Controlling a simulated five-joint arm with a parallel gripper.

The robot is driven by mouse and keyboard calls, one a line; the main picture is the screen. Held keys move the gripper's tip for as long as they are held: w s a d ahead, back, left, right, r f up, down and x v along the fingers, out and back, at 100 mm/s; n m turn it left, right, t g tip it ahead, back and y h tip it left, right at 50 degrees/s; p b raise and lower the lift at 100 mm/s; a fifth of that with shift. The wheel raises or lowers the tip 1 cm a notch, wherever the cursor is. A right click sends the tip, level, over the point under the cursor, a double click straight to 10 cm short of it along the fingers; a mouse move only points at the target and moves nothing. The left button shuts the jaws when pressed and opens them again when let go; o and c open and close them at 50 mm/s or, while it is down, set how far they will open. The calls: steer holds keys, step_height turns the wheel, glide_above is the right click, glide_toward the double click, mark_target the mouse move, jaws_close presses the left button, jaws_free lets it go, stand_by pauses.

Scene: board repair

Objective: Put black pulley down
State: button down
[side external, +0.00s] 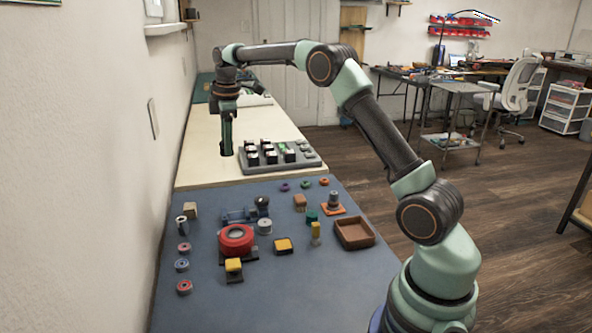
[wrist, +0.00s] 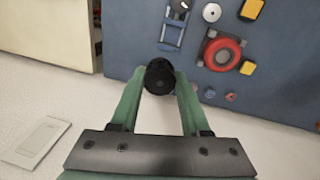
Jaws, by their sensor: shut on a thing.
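The black pulley (wrist: 159,76) is a dark round part between the tips of my gripper's two green fingers in the wrist view. My gripper (wrist: 160,86) is shut on it. In the side external view my gripper (side external: 226,148) points down over the pale bench top, left of the grey tray. The pulley is too small and dark there to tell apart from the fingertips. I cannot tell whether it touches the bench.
The grey tray (side external: 291,166) holds several black-and-white blocks. The blue mat (side external: 215,305) in front carries a red ring part (side external: 236,240), a brown open box (side external: 354,233), yellow blocks and several small rings. The wall runs close along the left.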

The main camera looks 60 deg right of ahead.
steer(key=s+d+r+m, duration=0.2)
steer(key=s+d+m, duration=0.3)
steer(key=s+d, duration=0.15)
steer(key=m+g, duration=0.1)
steer(key=m, duration=1.5)
glide_above(354, 236)
step_height(354, 236, down, 18)
steer(key=shift+f, duration=2.3)
steer(key=shift+f, duration=0.1)
steer(key=c, duration=0.7)
jaws_free()
steer(key=shift+c, duration=0.2)
steer(key=shift+o, duration=0.3)
